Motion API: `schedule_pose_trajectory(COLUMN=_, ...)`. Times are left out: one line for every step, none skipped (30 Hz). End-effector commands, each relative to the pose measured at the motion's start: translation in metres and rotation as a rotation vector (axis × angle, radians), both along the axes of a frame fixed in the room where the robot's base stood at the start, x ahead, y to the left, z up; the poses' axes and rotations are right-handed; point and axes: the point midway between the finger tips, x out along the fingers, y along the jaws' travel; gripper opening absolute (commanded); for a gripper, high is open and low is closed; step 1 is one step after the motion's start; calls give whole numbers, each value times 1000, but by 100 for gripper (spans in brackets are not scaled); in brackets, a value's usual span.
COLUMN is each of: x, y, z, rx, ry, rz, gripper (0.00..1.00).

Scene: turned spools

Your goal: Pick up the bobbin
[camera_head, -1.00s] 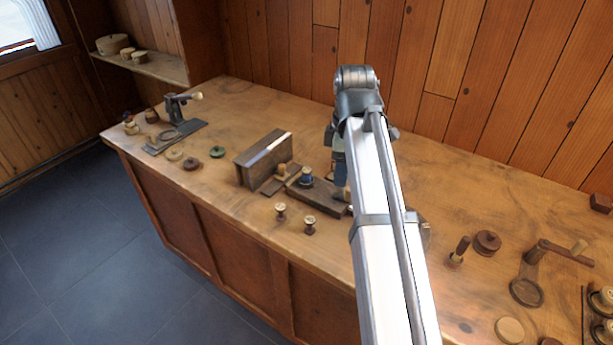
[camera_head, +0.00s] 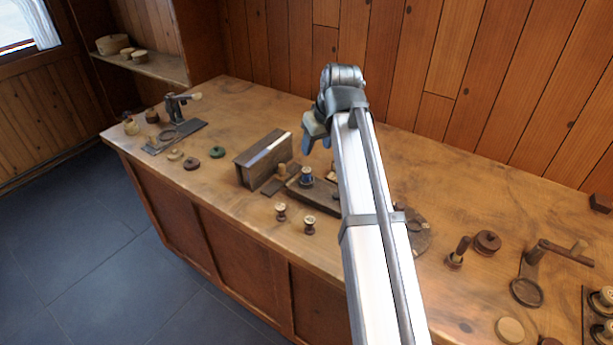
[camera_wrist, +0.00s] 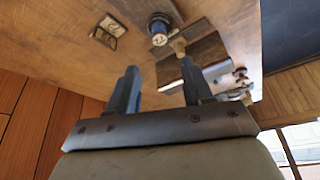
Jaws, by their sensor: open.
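A small spool wound in dark blue (camera_head: 306,176), which I take as the bobbin, stands on a dark wooden board (camera_head: 318,197) mid-bench. It also shows near the top of the wrist view (camera_wrist: 159,27), its pale round end facing the camera. My gripper (camera_head: 314,138) is above and behind the board in the head view. In the wrist view its two blue-grey fingers (camera_wrist: 160,68) stand wide apart with nothing between them. The blue spool is beyond the fingertips, not touched. Two pale-topped wooden spools (camera_head: 281,211) (camera_head: 309,226) stand near the bench's front edge.
A dark wooden box (camera_head: 262,158) stands left of the board, with a small wooden peg (camera_head: 281,171) beside it. Framed pale pieces (camera_wrist: 108,30) lie on the other side. A clamp-like tool (camera_head: 178,125) is far left.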

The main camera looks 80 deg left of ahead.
Motion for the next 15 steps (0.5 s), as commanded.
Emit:
schedule_pose_trajectory(x=-1, y=2, z=-6, rx=-2, ry=0, rz=-1, gripper=51)
schedule_pose_trajectory(x=-1, y=4, z=-10, rx=-2, ry=1, rz=-1, gripper=51)
schedule_pose_trajectory(x=-2, y=6, z=-17, rx=-3, ry=0, rz=-1, gripper=51)
schedule_pose_trajectory(x=-3, y=8, z=-22, rx=-4, ry=0, rz=-1, gripper=51)
schedule_pose_trajectory(x=-3, y=10, z=-27, rx=-3, ry=0, rz=0, gripper=51)
schedule_pose_trajectory(x=-4, y=13, z=-33, rx=-3, ry=0, rz=0, gripper=51)
schedule_pose_trajectory(x=-5, y=15, z=-38, rx=-4, ry=0, rz=0, gripper=51)
schedule_pose_trajectory(x=-5, y=17, z=-43, rx=-4, ry=0, rz=0, gripper=51)
schedule_pose_trajectory(x=-6, y=19, z=-49, rx=-4, ry=-1, rz=1, gripper=51)
schedule_pose_trajectory(x=-6, y=21, z=-53, rx=-3, ry=0, rz=1, gripper=51)
schedule_pose_trajectory(x=-7, y=22, z=-56, rx=-3, ry=0, rz=1, gripper=51)
schedule_pose_trajectory(x=-8, y=24, z=-61, rx=-3, ry=0, rz=1, gripper=51)
schedule_pose_trajectory(x=-8, y=25, z=-64, rx=-3, ry=0, rz=1, gripper=51)
schedule_pose_trajectory(x=-8, y=26, z=-67, rx=-3, ry=0, rz=1, gripper=51)
schedule_pose_trajectory(x=-9, y=27, z=-70, rx=-3, ry=0, rz=1, gripper=51)
